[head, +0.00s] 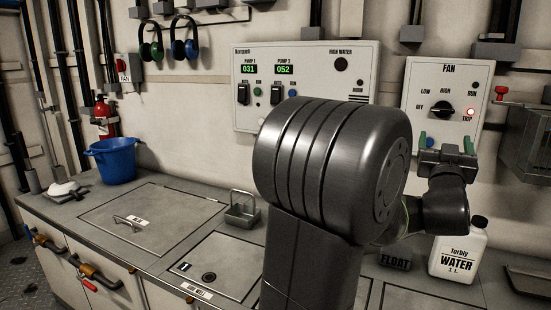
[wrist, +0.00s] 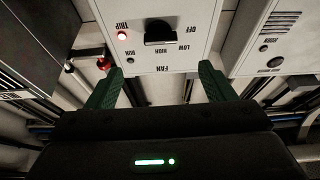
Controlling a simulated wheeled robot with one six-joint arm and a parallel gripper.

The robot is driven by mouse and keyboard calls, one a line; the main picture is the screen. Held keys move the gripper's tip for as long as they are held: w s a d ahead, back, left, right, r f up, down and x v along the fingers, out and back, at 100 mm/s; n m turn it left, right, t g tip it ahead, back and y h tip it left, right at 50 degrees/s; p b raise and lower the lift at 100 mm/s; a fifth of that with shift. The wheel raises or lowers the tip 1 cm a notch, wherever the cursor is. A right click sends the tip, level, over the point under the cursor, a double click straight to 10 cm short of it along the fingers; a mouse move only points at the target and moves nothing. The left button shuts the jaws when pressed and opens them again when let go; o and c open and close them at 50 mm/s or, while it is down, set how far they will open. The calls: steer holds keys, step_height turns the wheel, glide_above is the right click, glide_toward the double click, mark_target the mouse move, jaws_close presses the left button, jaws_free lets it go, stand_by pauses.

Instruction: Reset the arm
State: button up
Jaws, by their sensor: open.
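My gripper (head: 446,143) is at the right in the head view, in front of the lower part of the fan box (head: 447,85). Its two green fingers are apart with nothing between them, as the wrist view (wrist: 158,88) also shows. The fan box (wrist: 190,60) appears upside down there, beyond the fingertips. Its black knob (head: 442,108) stands above the gripper in the head view, and the red TRIP lamp (head: 471,112) is lit. My arm hides part of the wall and counter in the middle.
A pump panel (head: 305,60) is on the wall left of the fan box. A water jug (head: 458,250) stands on the counter below my gripper. A FLOAT block (head: 396,261), metal tray (head: 242,212) and blue bucket (head: 113,162) are also on the counter.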

mark_target(442, 109)
steer(key=x, duration=1.2)
steer(key=shift+w+r, duration=0.15)
steer(key=v, duration=1.4)
steer(key=x, duration=1.4)
steer(key=shift+w+r+m, duration=0.1)
steer(key=shift+m, duration=0.3)
steer(key=shift+a+r+m+g+h+p, duration=0.15)
steer(key=shift+m+g+h+p, duration=0.25)
steer(key=shift+m+h+p, duration=0.55)
steer(key=shift+m+g+p, duration=0.4)
steer(key=shift+m+p, duration=0.3)
steer(key=shift+m, duration=0.55)
steer(key=m+g+h+p, duration=0.1)
steer(key=m+p, duration=0.2)
steer(key=p, duration=0.1)
steer(key=m+g+h+p, duration=0.1)
steer(key=m+g+p, duration=0.1)
steer(key=m+p, duration=0.2)
steer(key=shift+r+m+p, duration=0.15)
steer(key=shift+m+p, duration=0.15)
steer(key=shift+p, duration=0.35)
steer(key=b+v, duration=0.1)
steer(key=v, duration=0.6)
steer(key=shift+f, duration=0.3)
